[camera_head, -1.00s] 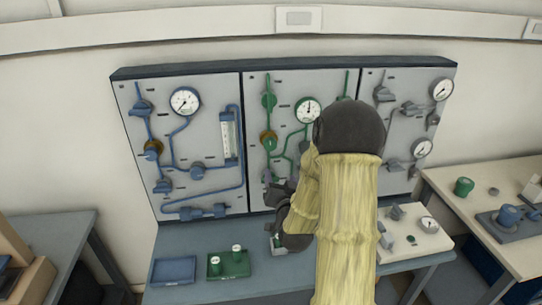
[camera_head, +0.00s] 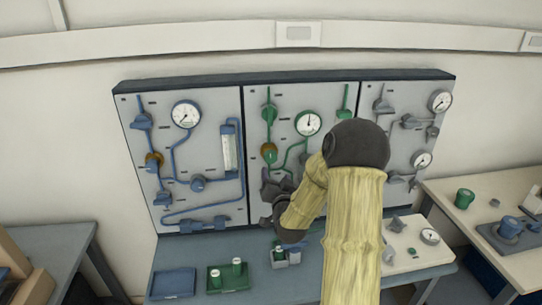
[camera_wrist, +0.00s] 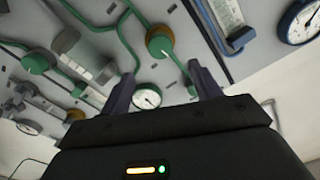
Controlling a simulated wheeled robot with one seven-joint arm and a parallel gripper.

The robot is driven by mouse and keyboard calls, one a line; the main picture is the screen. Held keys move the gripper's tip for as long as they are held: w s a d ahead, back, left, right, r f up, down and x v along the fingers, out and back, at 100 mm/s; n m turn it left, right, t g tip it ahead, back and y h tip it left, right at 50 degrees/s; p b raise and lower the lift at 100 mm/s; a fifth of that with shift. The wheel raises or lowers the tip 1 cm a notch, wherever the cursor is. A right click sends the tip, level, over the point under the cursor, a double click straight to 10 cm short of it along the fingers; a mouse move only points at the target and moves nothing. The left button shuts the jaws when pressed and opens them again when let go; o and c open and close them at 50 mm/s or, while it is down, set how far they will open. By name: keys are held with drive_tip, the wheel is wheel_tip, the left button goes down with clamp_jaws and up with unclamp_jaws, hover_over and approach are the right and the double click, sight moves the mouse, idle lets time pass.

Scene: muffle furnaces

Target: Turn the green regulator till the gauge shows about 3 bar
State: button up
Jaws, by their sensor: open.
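The green regulator (camera_head: 269,153), a green knob with a brass-coloured ring, sits on the green pipework of the middle panel. It also shows in the wrist view (camera_wrist: 160,42), beyond my fingertips. The white round green-line gauge (camera_head: 308,123) is up and right of it. In the head view its needle points roughly upward; the numbers are too small to read. The gauge shows in the wrist view (camera_wrist: 147,96) between my fingers. My gripper (camera_head: 272,187) is open and empty, below the regulator in the head view and apart from it. My gripper's fingers (camera_wrist: 164,88) point toward the panel.
The blue panel (camera_head: 226,102) is left, the grey panel (camera_head: 400,85) right. My arm hides the lower middle panel. A blue tray (camera_head: 172,283) and a green tray (camera_head: 214,288) with two small cylinders sit on the bench.

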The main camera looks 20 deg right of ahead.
sight(271, 159)
drive_tip(key=p+x, duration=0.3)
drive_tip(key=x, duration=0.8)
drive_tip(key=shift+w+d, duration=0.1)
drive_tip(key=shift+w, duration=0.2)
drive_tip(key=shift+f, duration=0.1)
drive_tip(key=c, duration=1)
drive_tip(key=shift+f, duration=0.1)
drive_tip(key=shift+b, duration=0.55)
drive_tip(key=shift+b, duration=0.4)
drive_tip(key=o, duration=1)
